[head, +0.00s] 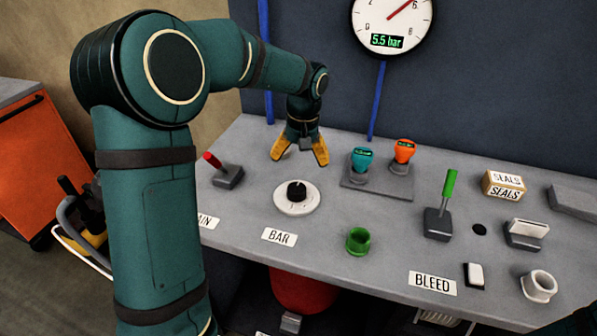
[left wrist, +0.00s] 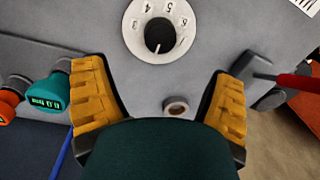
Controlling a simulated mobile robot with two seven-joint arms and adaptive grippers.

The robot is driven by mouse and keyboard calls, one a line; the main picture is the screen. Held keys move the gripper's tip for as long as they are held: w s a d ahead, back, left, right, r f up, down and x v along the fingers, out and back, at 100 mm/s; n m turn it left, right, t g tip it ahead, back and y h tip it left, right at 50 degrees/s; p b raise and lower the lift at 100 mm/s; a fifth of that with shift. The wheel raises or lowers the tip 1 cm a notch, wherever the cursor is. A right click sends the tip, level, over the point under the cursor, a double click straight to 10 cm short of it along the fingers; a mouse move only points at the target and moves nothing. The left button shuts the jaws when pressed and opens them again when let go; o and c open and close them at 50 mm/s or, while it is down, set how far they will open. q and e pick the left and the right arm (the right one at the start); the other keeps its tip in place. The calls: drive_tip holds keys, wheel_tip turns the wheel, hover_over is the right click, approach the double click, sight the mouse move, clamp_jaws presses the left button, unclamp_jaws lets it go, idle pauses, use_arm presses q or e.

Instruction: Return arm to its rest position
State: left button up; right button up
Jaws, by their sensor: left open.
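My left gripper (head: 300,158) hangs over the back of the grey console (head: 330,187), fingers pointing down. Its yellow fingers are apart, with nothing gripped. The left arm (head: 160,210) rises at the left of the head view and bends over toward the console. My right gripper does not show.
Near the gripper are a red-handled lever (head: 226,172), a black dial knob (head: 297,192) and a stand with teal (head: 362,160) and orange (head: 404,151) gauges. A green-handled lever (head: 441,205) stands farther right. A wall with a pressure gauge (head: 392,18) is behind. An orange cabinet (head: 35,165) stands left.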

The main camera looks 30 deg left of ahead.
use_arm(q)
drive_tip(key=shift+r, duration=0.6)
